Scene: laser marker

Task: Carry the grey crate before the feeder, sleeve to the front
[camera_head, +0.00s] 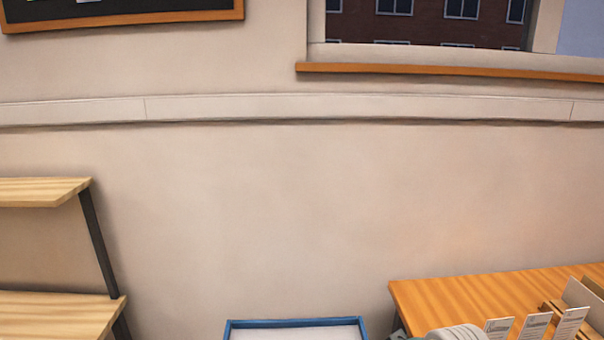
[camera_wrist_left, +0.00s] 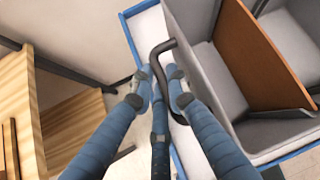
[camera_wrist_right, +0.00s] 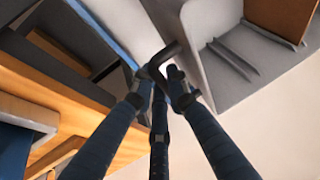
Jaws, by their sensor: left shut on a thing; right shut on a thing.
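The grey crate (camera_wrist_left: 212,75) fills the upper right of the left wrist view, with a brown divider (camera_wrist_left: 252,50) inside. My left gripper (camera_wrist_left: 162,88) is shut on a dark bar handle (camera_wrist_left: 160,49) at the crate's side. In the right wrist view the crate (camera_wrist_right: 205,30) shows its ribbed inside, and my right gripper (camera_wrist_right: 160,88) is shut on another dark handle (camera_wrist_right: 170,52). The head view shows neither the crate nor my grippers. I cannot make out the feeder or the sleeve.
A blue-rimmed pale surface (camera_head: 295,323) is low in the head view; its rim (camera_wrist_left: 133,50) passes below the crate, contact unclear. A wooden table (camera_head: 450,294) with upright cards (camera_head: 534,326) stands right, a wooden shelf (camera_head: 50,310) left. Bare wall lies behind.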

